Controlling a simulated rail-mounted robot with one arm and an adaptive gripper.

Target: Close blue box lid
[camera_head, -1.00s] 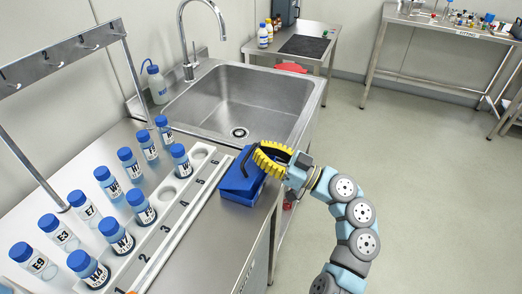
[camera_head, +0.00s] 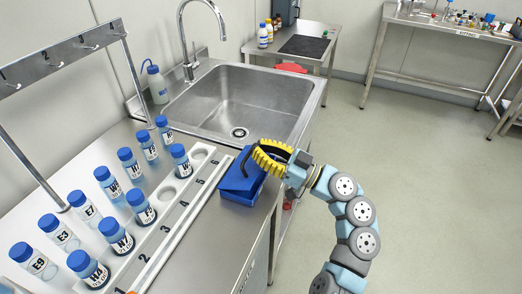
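The blue box (camera_head: 243,196) sits at the right edge of the steel counter, beside the numbered white rack. Its blue lid (camera_head: 240,172) is tilted over the box and does not look flush with it; how wide the gap is cannot be told. My gripper (camera_head: 262,157), with a yellow ribbed part and dark fingers, is at the lid's right upper side and covers part of the box. It seems to touch or nearly touch the lid. Whether its fingers are open or shut is not clear.
Left of the box is a white rack (camera_head: 180,212) with blue-capped bottles, and more bottles stand behind it. The sink (camera_head: 238,105) lies beyond the box. A wash bottle (camera_head: 157,86) stands left of the sink. The floor on the right is clear.

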